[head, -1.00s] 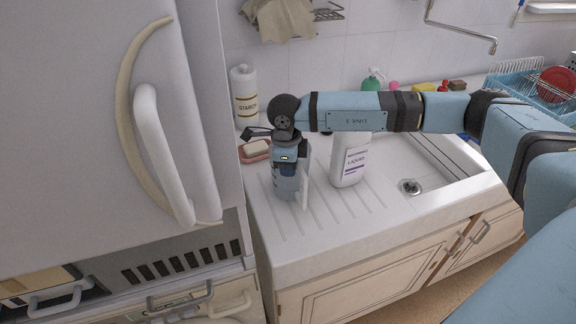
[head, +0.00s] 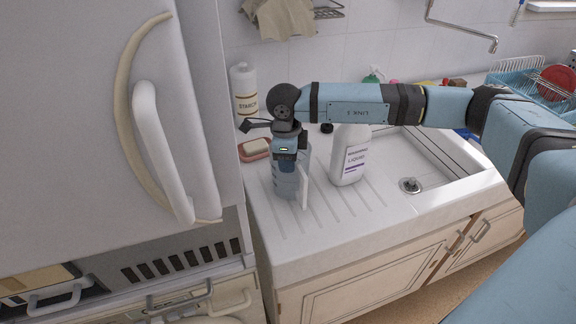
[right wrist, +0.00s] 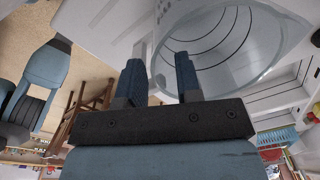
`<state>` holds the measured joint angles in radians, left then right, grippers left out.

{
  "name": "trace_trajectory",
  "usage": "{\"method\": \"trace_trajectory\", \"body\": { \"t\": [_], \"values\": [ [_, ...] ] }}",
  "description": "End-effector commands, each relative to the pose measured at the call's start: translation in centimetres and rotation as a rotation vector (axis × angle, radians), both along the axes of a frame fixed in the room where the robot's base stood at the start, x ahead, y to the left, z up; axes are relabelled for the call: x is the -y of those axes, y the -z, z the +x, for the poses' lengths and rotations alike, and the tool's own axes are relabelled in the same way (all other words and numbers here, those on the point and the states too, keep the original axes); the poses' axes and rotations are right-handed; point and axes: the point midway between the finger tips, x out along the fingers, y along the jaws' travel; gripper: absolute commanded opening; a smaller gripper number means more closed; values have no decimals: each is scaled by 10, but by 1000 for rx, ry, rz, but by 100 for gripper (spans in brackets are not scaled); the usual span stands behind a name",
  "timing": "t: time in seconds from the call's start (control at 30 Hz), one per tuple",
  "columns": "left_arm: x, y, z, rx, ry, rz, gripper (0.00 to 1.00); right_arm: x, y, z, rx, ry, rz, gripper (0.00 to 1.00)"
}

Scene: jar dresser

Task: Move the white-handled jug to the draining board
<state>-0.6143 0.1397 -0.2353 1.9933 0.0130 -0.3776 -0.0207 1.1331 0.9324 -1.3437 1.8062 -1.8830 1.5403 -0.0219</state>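The see-through jug (head: 285,184) with its white handle (head: 304,188) stands upright on the ribbed draining board (head: 335,222), left of the sink bowl. My right gripper (head: 289,160) is just above it and hides its top from the head camera. In the right wrist view the two dark blue fingers of my right gripper (right wrist: 160,68) are apart. The clear jug (right wrist: 245,45) fills the upper right there, close to the right finger. Contact between finger and jug cannot be told. My left gripper is not in view.
A white washing-liquid bottle (head: 350,158) stands close to the right of the jug. A pink soap dish (head: 255,150) and a starch bottle (head: 244,92) are behind it on the left. The fridge (head: 90,110) walls off the left. The board's front is clear.

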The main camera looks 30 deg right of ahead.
Motion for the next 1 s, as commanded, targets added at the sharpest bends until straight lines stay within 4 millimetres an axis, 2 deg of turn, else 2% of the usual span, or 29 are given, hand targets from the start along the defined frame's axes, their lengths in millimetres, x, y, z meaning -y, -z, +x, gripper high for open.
{"method": "trace_trajectory", "body": {
  "t": [0.3, 0.43, 0.6, 1.0],
  "values": [
    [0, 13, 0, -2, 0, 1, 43, -3, -68, 0, 3, -1, 1, 32],
    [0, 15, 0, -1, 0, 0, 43, -5, -87, 0, 2, -1, 1, 32],
    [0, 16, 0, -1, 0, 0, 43, -5, -98, 0, 0, -1, 0, 32],
    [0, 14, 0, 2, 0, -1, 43, -5, -99, 0, 0, -1, 0, 32]
  ]
}}
